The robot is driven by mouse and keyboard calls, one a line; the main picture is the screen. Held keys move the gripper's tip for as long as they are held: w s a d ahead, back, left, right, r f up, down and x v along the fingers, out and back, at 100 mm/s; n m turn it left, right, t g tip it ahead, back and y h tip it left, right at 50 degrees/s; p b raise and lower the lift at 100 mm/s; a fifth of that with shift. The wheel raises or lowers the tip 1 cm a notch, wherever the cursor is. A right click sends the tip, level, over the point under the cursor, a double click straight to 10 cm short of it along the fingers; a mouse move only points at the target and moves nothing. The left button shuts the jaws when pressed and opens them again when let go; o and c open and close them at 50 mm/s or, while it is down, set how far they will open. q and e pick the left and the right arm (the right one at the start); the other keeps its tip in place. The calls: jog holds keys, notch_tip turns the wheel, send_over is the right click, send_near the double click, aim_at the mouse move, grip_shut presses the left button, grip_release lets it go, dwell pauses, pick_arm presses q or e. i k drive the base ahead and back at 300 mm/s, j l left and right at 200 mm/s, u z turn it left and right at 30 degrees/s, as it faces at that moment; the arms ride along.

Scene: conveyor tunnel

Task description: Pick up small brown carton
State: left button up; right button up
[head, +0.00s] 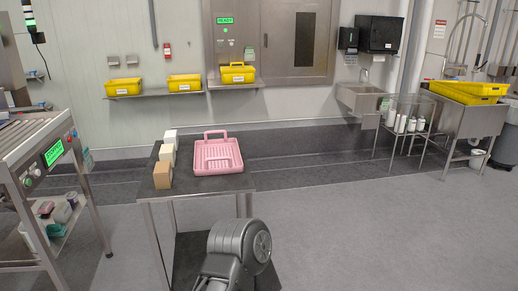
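A small brown carton (162,175) stands upright near the front left corner of a dark-topped metal table (206,185). Two paler, whitish cartons stand in a row behind it, the nearer one (167,154) and the farther one (170,136). A pink tray with a handle (218,155) lies to the right of the cartons, apart from the brown one. A dark grey rounded link of my arm shows at the bottom centre, in front of the table. Neither of my grippers is in view.
A conveyor machine with a green-lit panel (54,153) stands at the left. Yellow bins (185,83) sit on wall shelves. A sink (362,98) and a rack of bottles (405,123) are at the right. The grey floor right of the table is clear.

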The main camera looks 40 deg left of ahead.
aim_at(163, 180)
jog(key=i+u, duration=0.1)
jog(key=i, duration=0.6)
jog(key=i+l+u, duration=0.1)
jog(key=i, duration=0.55)
jog(key=i+l+u, duration=0.1)
jog(key=i, duration=0.55)
jog(key=i+u, duration=0.45)
jog(key=i+l+u, duration=0.15)
jog(key=u, duration=0.35)
jog(key=i+l+u, duration=0.7)
jog(key=u, duration=0.2)
jog(key=i+l+u, duration=0.35)
jog(key=l+u, duration=0.15)
jog(key=i+l+u, duration=0.25)
jog(key=l+u, duration=0.25)
jog(key=l, duration=0.15)
